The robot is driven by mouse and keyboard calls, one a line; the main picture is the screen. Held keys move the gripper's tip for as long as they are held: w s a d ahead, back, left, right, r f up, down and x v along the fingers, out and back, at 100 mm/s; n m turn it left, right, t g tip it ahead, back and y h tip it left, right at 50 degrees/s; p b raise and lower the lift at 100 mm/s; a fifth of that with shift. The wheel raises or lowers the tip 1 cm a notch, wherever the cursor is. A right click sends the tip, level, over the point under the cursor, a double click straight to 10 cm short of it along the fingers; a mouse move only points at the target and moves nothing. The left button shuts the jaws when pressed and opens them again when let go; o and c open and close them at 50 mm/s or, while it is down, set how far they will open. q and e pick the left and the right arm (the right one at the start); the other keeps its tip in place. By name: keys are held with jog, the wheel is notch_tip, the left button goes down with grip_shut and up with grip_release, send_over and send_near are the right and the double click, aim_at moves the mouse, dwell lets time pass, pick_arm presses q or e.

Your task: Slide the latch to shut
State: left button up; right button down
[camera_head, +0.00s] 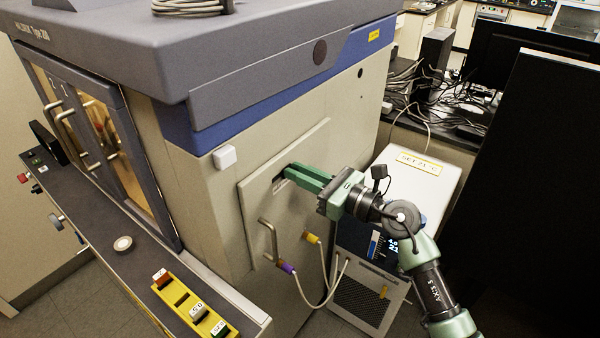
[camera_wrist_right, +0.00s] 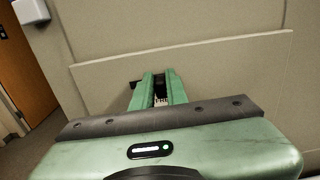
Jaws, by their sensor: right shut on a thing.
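A beige side panel (camera_head: 258,205) is fixed to the side of the big cabinet. My right gripper (camera_head: 292,174) reaches it from the right, with its green fingers at the panel's upper middle. The fingers are shut on the latch, which they mostly hide. A small dark part of the latch or its slot (camera_wrist_right: 135,84) shows just left of the fingertips in the right wrist view, where my right gripper (camera_wrist_right: 160,76) meets the panel. A small white label with partly hidden letters (camera_wrist_right: 160,99) shows between the fingers. My left gripper is not in view.
A bent metal handle (camera_head: 268,238) stands out from the panel's lower left. A chiller box (camera_head: 370,285) with a display stands right of the panel. A yellow block tray (camera_head: 190,308) lies on the front ledge.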

aim_at(275, 174)
dwell(0.7)
jog(key=s+a+p, duration=0.2)
jog(key=shift+s+r, duration=0.1)
jog(key=shift+s, duration=0.3)
jog(key=c, duration=1.4)
grip_release()
jog(key=shift+s, duration=0.1)
